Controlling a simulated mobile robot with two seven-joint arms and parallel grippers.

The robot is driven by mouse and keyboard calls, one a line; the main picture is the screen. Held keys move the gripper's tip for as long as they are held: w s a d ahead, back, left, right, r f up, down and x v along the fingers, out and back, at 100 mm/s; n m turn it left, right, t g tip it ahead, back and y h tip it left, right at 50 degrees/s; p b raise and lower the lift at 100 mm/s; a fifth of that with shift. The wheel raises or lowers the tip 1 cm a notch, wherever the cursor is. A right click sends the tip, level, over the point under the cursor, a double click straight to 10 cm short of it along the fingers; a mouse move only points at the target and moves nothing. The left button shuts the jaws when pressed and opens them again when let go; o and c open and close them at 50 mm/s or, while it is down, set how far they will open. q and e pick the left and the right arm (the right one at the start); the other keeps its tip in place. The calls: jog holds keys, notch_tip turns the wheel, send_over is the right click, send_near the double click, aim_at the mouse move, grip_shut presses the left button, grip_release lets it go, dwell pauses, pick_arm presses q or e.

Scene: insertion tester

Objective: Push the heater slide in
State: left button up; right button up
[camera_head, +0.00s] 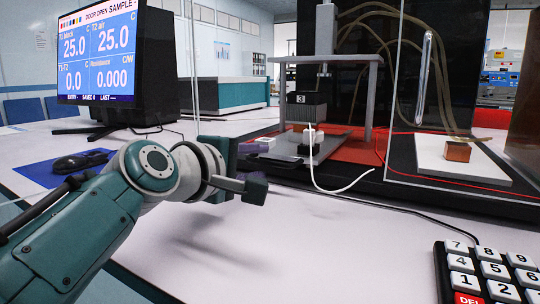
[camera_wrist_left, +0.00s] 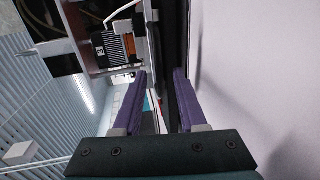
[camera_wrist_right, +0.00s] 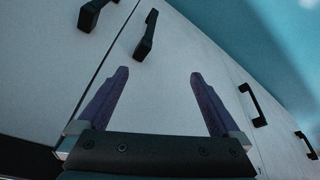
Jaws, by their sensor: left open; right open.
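The heater assembly stands under the grey press frame (camera_head: 345,60). A black finned block (camera_head: 307,110) marked 3 sits above a small part with a white cable. The finned block also shows in the left wrist view (camera_wrist_left: 108,48), with an orange-brown block (camera_wrist_left: 129,45) beside it. A dark flat piece (camera_head: 277,159) sticks out at the front left; I cannot tell whether it is the slide. My left gripper (camera_wrist_left: 160,72) is open, its purple fingers pointing toward the rig, apart from the heater, with nothing visibly held. My right gripper (camera_wrist_right: 158,73) is open and empty, away from the rig.
A monitor (camera_head: 98,52) and mouse (camera_head: 80,161) are at the left, a keypad (camera_head: 490,272) at the front right. A clear panel and white plate (camera_head: 435,160) stand right of the rig. A white cable (camera_head: 345,188) loops in front. Cabinet handles (camera_wrist_right: 146,35) face my right gripper.

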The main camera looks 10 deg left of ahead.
pick_arm(q)
jog(key=p+v, duration=0.2)
jog(key=v, duration=0.5)
jog(key=shift+p, duration=0.4)
jog(key=shift+s+a+r, duration=0.1)
jog(key=shift+s, duration=0.25)
jog(key=shift+c, duration=0.2)
